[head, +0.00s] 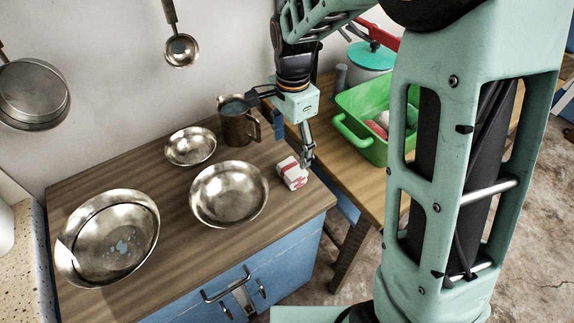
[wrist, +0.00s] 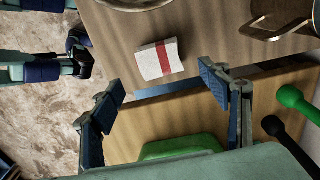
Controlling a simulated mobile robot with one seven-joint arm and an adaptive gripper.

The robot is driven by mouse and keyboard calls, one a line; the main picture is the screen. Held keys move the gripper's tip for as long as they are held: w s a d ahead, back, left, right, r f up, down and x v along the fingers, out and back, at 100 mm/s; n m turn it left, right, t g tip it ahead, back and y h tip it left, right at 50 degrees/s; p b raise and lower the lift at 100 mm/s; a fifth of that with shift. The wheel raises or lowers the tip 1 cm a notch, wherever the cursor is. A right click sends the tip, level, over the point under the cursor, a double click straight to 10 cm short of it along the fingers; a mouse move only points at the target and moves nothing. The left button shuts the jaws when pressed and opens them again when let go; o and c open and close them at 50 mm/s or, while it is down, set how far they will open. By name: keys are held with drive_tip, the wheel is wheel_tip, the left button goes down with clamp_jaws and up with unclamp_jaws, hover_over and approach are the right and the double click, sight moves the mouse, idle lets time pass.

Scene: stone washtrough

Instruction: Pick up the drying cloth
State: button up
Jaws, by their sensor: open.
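The drying cloth (head: 291,174) is a small folded white bundle with a red stripe. It lies on the wooden worktop near its right edge, and it also shows in the wrist view (wrist: 153,62). My gripper (head: 307,160) is above and just right of the cloth in the head view. In the wrist view my gripper (wrist: 162,77) has its two fingers wide apart with nothing between them. The cloth lies beyond the fingertips there, roughly centred between them. The gap between fingers and cloth is hard to judge in the head view.
A large metal bowl (head: 229,195) stands left of the cloth, with a smaller bowl (head: 190,146) and a metal jug (head: 236,127) behind. A wide basin (head: 108,238) is far left. A green crate (head: 350,130) sits on the adjoining table, beyond a gap. Worktop before the cloth is clear.

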sight(292, 167)
wheel_tip(292, 167, down, 9)
drive_tip(key=shift+d+r, duration=0.1)
drive_tip(key=c, duration=1.1)
drive_tip(key=shift+r, duration=0.1)
drive_tip(key=shift+r+p, duration=0.45)
drive_tip(key=shift+r, duration=0.35)
drive_tip(key=r+p, duration=0.2)
drive_tip(key=shift+s+d+r, duration=0.1)
drive_tip(key=shift+s+r, duration=0.1)
drive_tip(key=shift+r, duration=0.15)
drive_tip(key=s+d+r+p, duration=0.1)
drive_tip(key=s+r+p, duration=0.1)
drive_tip(key=s+r, duration=0.1)
drive_tip(key=s+d+r+p, duration=0.1)
drive_tip(key=s+d+r, duration=0.1)
drive_tip(key=s, duration=0.3)
drive_tip(key=s+d+r+p, duration=0.1)
drive_tip(key=s+r+p, duration=0.1)
drive_tip(key=s, duration=0.3)
drive_tip(key=shift+d+r+p, duration=0.2)
drive_tip(key=shift+r+p, duration=0.1)
drive_tip(key=shift+r, duration=0.5)
drive_tip(key=shift+w, duration=0.1)
